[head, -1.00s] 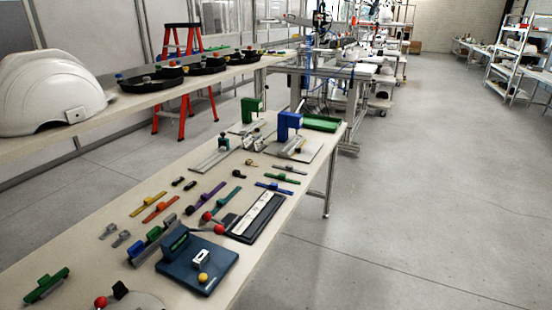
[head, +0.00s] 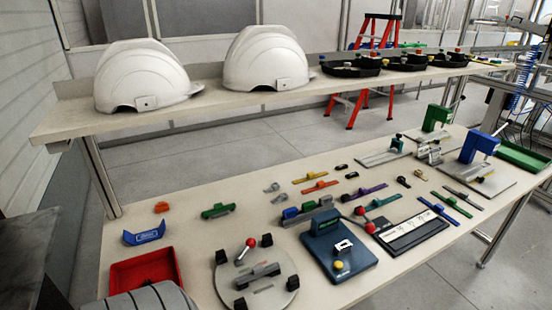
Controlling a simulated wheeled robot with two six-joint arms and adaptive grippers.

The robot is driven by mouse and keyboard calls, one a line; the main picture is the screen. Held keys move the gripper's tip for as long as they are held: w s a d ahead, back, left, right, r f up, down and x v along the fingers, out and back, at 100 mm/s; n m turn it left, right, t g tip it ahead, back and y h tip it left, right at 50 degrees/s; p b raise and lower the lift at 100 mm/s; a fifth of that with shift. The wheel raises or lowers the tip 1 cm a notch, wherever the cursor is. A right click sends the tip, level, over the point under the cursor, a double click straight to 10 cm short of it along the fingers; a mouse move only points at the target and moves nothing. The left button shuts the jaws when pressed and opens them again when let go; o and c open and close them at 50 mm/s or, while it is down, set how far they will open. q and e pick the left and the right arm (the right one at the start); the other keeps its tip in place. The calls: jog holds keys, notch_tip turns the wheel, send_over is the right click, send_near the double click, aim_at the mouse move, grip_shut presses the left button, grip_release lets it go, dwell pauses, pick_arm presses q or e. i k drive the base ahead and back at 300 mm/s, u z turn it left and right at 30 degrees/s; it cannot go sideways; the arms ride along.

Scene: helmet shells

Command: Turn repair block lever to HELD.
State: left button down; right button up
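A dark blue block (head: 345,262) stands on the lower table, with a yellow knob and a small white bracket on top. Levers with red ball ends (head: 369,228) show beside its upper right corner. To its left, a round grey plate (head: 281,296) carries black posts, a grey clamp and a lever with a red ball (head: 251,243). The ball end of this lever points up and to the right. I cannot tell which of these is the repair block, and no HELD marking is readable. Neither of my grippers is in view.
Two white helmet shells (head: 142,78) (head: 265,58) and several black trays (head: 352,71) are on the upper shelf (head: 75,117). A red tray (head: 146,273) and blue holder (head: 145,234) lie at the table's left. Coloured slide bars lie mid-table; blue (head: 480,146) and green (head: 437,117) stands are right.

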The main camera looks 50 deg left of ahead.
aim_at(251, 243)
jog(key=z, duration=0.3)
jog(key=k, duration=1)
jog(key=u, duration=0.95)
